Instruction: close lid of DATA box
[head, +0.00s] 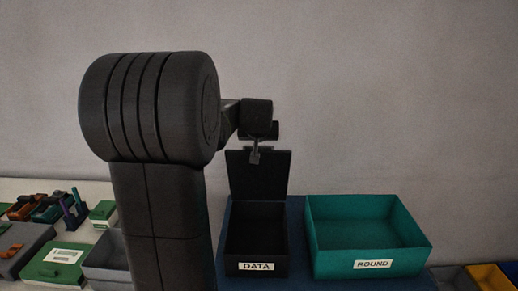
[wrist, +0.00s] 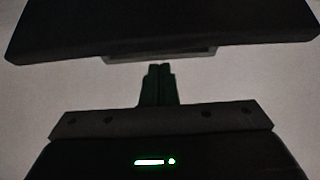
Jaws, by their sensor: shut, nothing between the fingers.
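The black DATA box (head: 257,233) stands on a dark blue surface, with a white DATA label on its front. Its black lid (head: 245,180) stands open, upright at the back of the box. The inside looks dark, with nothing discernible in it. My gripper (head: 254,160) is shut and empty at the top edge of the lid, overlapping it in the head view; I cannot tell whether it touches. In the wrist view my gripper's fingers (wrist: 158,72) are together, below a broad dark shape across the top, against a plain grey background.
An open teal ROUND box (head: 368,232) stands right beside the DATA box. At the left are a green box with a white label (head: 65,255), grey trays and small coloured parts. A yellow bin (head: 490,277) is at the lower right. The wall behind is plain.

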